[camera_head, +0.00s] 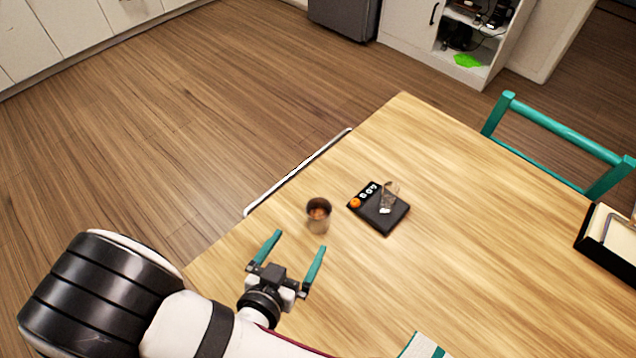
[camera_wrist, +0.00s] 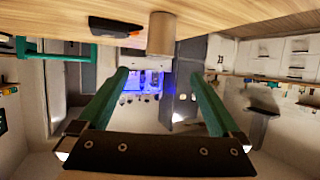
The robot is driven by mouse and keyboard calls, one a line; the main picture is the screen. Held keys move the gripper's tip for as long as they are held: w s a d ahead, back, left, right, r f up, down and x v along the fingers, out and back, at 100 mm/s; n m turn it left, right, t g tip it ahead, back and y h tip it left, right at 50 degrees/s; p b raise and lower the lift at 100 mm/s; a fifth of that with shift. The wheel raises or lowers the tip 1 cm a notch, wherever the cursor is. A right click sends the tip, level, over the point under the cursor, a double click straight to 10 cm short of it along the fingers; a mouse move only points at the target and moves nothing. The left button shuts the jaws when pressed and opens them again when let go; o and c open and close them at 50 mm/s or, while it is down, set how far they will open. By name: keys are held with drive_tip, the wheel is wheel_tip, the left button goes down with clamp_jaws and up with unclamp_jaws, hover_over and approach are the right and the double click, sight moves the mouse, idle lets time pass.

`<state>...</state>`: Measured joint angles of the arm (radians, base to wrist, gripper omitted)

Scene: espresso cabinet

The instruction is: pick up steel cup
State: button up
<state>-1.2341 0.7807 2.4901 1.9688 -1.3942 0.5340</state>
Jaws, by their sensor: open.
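The steel cup (camera_head: 318,222) stands upright on the wooden table, near its left edge. My gripper (camera_head: 295,240) is open and empty, with two teal fingers. It is just short of the cup, on the camera's side, and the fingers do not touch it. In the wrist view the cup (camera_wrist: 161,34) appears upside down, ahead of and between the open fingers (camera_wrist: 163,75). Nothing hides the cup in either view.
A black scale (camera_head: 380,213) with an orange item (camera_head: 355,203) and a clear glass (camera_head: 389,195) sits right of the cup. A black-edged tray (camera_head: 606,240) lies at the far right. A teal chair (camera_head: 560,125) stands behind the table. The table's middle is clear.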

sight(314, 220)
drive_tip(key=x, duration=0.9)
drive_tip(key=f+x, duration=0.1)
drive_tip(key=x, duration=0.3)
drive_tip(key=shift+d, duration=0.1)
drive_tip(key=c, duration=1.5)
